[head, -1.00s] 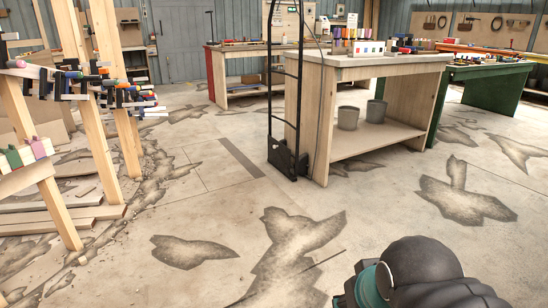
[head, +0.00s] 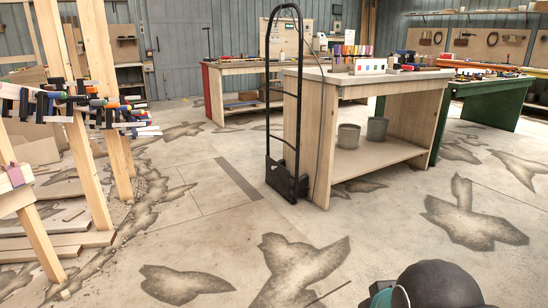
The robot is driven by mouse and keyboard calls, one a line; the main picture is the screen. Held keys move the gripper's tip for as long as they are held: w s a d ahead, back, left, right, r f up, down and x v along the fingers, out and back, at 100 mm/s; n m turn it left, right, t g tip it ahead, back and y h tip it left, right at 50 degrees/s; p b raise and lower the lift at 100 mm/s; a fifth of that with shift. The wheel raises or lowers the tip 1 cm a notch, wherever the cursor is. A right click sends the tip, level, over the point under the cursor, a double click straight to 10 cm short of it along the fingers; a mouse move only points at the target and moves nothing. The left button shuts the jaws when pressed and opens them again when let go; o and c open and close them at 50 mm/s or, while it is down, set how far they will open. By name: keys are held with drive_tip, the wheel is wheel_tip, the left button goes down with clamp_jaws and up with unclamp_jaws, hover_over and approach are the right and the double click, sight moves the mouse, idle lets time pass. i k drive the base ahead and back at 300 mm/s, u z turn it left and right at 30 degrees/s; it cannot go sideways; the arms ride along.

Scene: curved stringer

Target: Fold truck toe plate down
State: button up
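The black hand truck (head: 269,110) stands upright in the middle of the head view, close to the left end of a wooden workbench. Its looped handle is at the top and rungs cross its tall frame. The dark toe plate (head: 278,176) is at the foot of the frame and looks raised close against it, though its exact angle is hard to tell. My gripper is out of view. Only a dark rounded part of my arm with a teal band shows at the bottom right, well apart from the truck.
The workbench (head: 325,190) holds two grey buckets (head: 347,136) on its lower shelf. Wooden posts (head: 85,170) with clamps and loose planks (head: 55,241) stand at the left. The stained concrete floor (head: 215,225) before the truck is clear. A green table (head: 490,105) is at the right.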

sight(276, 176)
drive_tip(key=z, duration=0.25)
drive_tip(key=i, duration=2.25)
drive_tip(key=u, duration=0.6)
drive_tip(key=i, duration=2)
drive_tip(key=u, duration=0.55)
